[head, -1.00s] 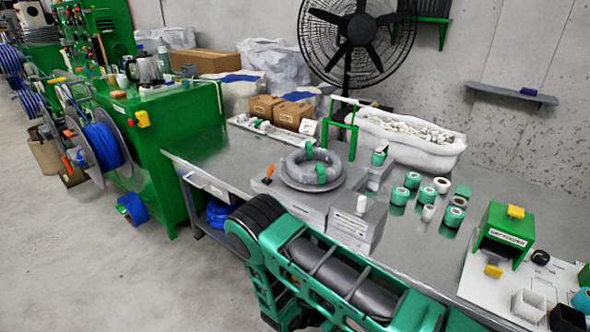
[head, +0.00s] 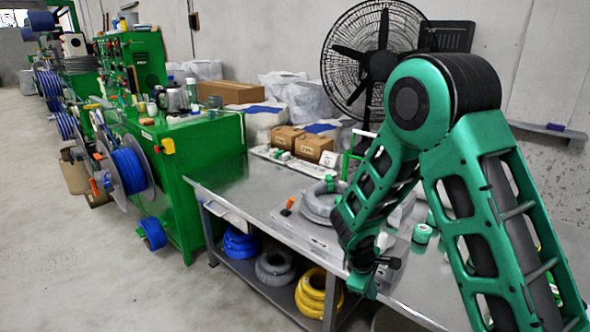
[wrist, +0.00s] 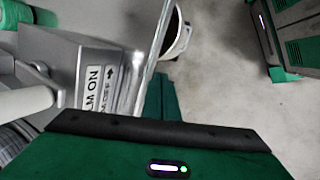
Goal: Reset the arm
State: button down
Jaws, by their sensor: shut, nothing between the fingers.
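My arm is raised at the right of the head view, its elbow high in front of the fan and its forearm sloping down to the left. My gripper (head: 362,284) is at the front edge of the steel table (head: 232,183), pointing down. It is small and partly dark there, and it looks shut and empty. In the wrist view, my green gripper housing fills the bottom, with a grey box with printed lettering (wrist: 95,75) at upper left. My arm hides much of the table's right side.
A grey coil (head: 318,203) lies on the table, close behind my forearm. Blue, grey and yellow coils (head: 318,290) sit on the shelf below. A green machine (head: 215,150) with blue cable reels stands at left. The floor at front left is clear.

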jog(key=s+d+r+m+t+y, duration=0.15)
jog(key=s+r+m, duration=0.3)
jog(key=r, duration=0.45)
jog(key=s+d+r+m+y, duration=0.1)
jog(key=s+d+r+m, duration=0.2)
jog(key=s+r, duration=0.45)
jog(key=s+d+r+m+t+y, duration=0.1)
jog(key=s+d+r+m, duration=0.25)
jog(key=r, duration=0.65)
jog(key=s+d+f+m+g, duration=0.1)
jog(key=s+d+m+g, duration=0.1)
jog(key=s+d, duration=0.3)
jog(key=s+d+m+g, duration=0.2)
jog(key=s+d+m, duration=0.2)
jog(key=s, duration=0.7)
jog(key=shift+s+d+f+m+g, duration=0.35)
jog(key=shift+s+d+f+m, duration=0.05)
jog(key=shift+d, duration=0.35)
jog(key=shift+w+f, duration=0.25)
jog(key=shift+w, duration=0.4)
